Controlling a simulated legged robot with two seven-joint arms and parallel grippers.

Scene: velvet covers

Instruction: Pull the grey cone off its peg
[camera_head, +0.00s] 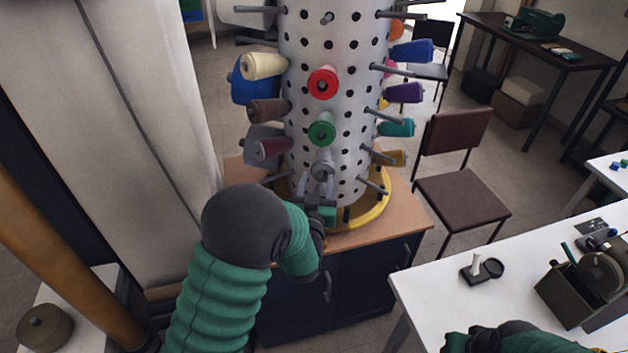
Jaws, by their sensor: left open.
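The column stands in a yellow ring (378,212) on a wooden-topped cabinet (405,215). A white table (440,285) is at right.

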